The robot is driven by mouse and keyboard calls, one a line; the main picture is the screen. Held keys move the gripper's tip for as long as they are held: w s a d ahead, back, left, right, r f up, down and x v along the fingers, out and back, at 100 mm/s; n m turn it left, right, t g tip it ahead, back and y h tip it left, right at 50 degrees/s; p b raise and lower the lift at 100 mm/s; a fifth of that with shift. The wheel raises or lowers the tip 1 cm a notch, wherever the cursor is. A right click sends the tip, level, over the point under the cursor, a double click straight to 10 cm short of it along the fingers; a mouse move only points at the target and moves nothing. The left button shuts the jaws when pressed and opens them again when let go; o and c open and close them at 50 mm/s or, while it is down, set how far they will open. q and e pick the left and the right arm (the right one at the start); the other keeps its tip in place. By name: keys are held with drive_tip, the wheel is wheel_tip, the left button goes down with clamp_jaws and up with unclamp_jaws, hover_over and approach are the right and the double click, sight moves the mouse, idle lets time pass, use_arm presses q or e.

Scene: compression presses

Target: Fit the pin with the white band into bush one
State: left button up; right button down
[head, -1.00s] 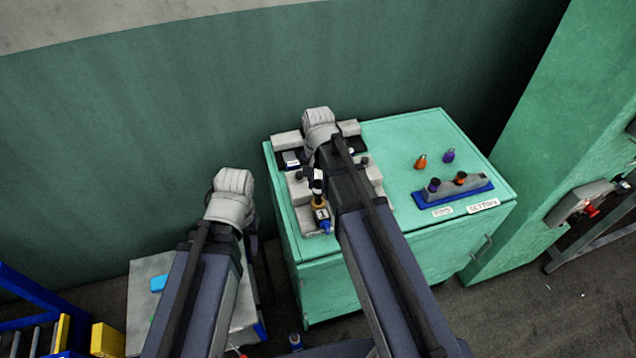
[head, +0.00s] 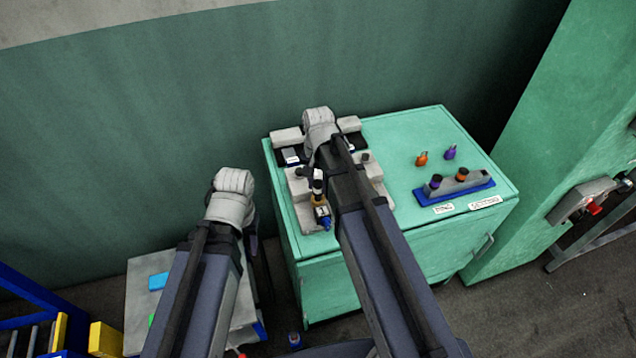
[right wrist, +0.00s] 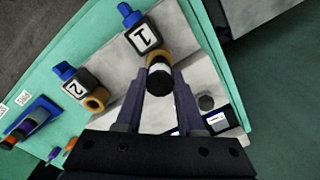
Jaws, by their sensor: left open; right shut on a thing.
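The pin with the white band (right wrist: 160,70), black at its end, is between the fingers of my right gripper (right wrist: 160,88), which is shut on it. In the head view the pin (head: 318,186) stands upright in line with bush one (head: 318,201), a brass ring beside the block marked 1 (right wrist: 146,37). In the right wrist view the pin partly covers bush one (right wrist: 152,51); I cannot tell how deep it sits, if at all. My left gripper (head: 262,285) hangs over the low grey stand, mostly hidden behind its own arm.
Bush two (right wrist: 96,102) stands beside the block marked 2 (right wrist: 77,85). On the green cabinet (head: 400,130) are a blue rack (head: 454,193) with pins, and an orange piece (head: 421,159) and a purple piece (head: 449,153). A green column stands at the right.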

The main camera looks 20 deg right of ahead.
sight(318, 183)
drive_tip(key=shift+f+b, duration=1.35)
drive_tip(key=shift+f, duration=0.1)
drive_tip(key=shift+c, duration=2.2)
unclamp_jaws()
drive_tip(key=shift+r, duration=0.15)
wheel_tip(318, 183, up, 8)
drive_tip(key=p, duration=0.8)
drive_tip(key=shift+f, duration=0.2)
